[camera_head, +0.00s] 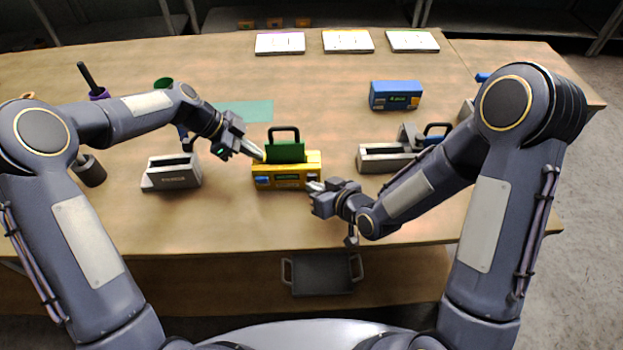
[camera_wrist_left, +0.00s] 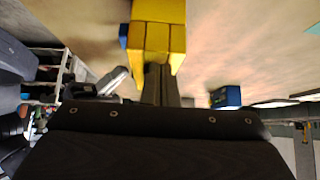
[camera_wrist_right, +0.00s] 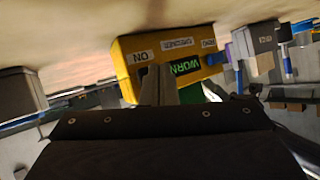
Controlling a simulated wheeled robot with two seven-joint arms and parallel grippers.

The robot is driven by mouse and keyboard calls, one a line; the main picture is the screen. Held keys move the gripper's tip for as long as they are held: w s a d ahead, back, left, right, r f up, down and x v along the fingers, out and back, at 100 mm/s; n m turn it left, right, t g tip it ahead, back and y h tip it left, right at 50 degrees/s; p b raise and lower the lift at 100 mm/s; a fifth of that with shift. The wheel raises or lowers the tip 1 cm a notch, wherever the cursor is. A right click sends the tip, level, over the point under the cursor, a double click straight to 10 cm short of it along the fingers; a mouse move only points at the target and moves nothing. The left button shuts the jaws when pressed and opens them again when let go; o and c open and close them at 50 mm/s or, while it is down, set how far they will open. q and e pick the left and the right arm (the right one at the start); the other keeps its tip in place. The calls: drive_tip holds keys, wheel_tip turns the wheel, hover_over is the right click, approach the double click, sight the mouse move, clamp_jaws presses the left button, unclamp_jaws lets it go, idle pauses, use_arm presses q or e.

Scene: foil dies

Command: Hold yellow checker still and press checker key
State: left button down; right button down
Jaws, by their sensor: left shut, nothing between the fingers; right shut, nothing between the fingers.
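The yellow checker (camera_head: 286,170) stands upright on the table between my grippers. A green plate with a black handle (camera_head: 285,148) stands up from its top. My right gripper (camera_head: 314,187) is shut and empty, close to the front's right part; contact cannot be told.
A grey slotted block (camera_head: 172,172) stands left, and another (camera_head: 385,158) stands right. A blue device (camera_head: 396,94) is behind at the right. White cards (camera_head: 348,41) lie along the back. A green mat (camera_head: 245,111) lies behind the checker. A tray (camera_head: 322,273) is below the front edge.

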use_arm(q)
drive_tip(key=shift+s+a+f, duration=0.1)
drive_tip(key=shift+s+f, duration=0.05)
drive_tip(key=shift+f, duration=0.2)
use_arm(e)
drive_tip(key=shift+w, duration=0.35)
drive_tip(key=shift+s, duration=0.95)
drive_tip(key=shift+s, duration=3)
